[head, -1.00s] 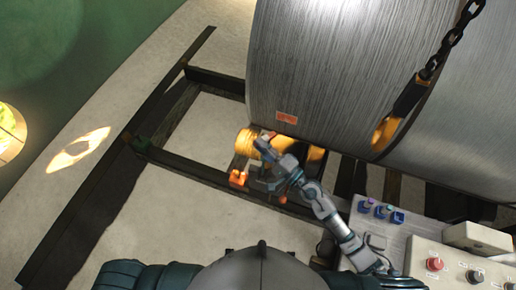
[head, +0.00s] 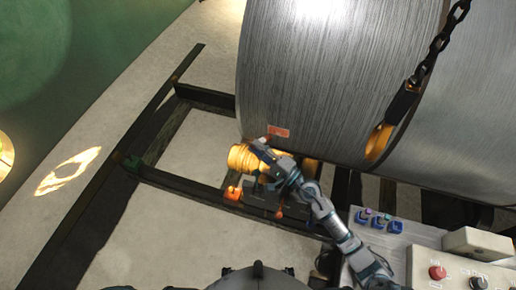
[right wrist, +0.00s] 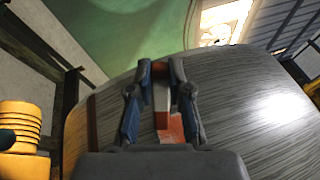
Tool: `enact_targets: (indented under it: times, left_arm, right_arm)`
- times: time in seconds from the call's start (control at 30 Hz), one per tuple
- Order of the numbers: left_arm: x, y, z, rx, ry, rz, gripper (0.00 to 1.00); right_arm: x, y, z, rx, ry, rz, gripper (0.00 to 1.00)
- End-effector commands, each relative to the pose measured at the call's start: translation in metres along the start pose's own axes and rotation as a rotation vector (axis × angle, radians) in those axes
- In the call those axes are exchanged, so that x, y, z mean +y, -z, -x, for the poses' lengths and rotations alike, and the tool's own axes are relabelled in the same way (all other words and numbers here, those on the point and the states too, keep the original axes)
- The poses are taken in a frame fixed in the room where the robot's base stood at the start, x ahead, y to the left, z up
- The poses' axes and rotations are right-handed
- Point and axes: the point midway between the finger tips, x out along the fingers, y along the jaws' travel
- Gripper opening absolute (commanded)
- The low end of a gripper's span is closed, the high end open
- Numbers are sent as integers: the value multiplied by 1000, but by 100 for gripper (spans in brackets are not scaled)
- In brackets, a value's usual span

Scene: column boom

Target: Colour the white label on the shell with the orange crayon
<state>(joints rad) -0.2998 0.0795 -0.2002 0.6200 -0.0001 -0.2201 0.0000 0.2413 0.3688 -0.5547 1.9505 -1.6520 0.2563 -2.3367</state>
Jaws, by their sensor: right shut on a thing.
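The shell (head: 330,85) is a large brushed grey metal cylinder filling the upper middle of the head view. The label (head: 278,131) is a small rectangle low on its near side and looks mostly orange-red with paler marks. My right gripper (head: 264,145) is just below and left of the label. My left gripper is out of view.
A ribbed golden cylinder (head: 243,157) lies beside my right gripper, with an orange piece (head: 233,193) below it. A chain (head: 446,40) hangs at the right. A control box (head: 465,268) with knobs stands lower right. Dark beams (head: 180,175) frame the floor.

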Motion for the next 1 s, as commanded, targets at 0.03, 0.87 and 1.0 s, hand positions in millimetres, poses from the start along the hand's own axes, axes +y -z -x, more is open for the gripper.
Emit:
enact_targets:
  times: [0.03,0.87,1.0]
  left_arm:
    - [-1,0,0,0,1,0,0]
    - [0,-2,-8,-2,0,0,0]
    - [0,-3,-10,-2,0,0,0]
  right_arm:
    - [0,0,0,0,0,0,0]
    - [-2,13,-5,0,0,1,0]
    - [-3,15,0,1,0,2,0]
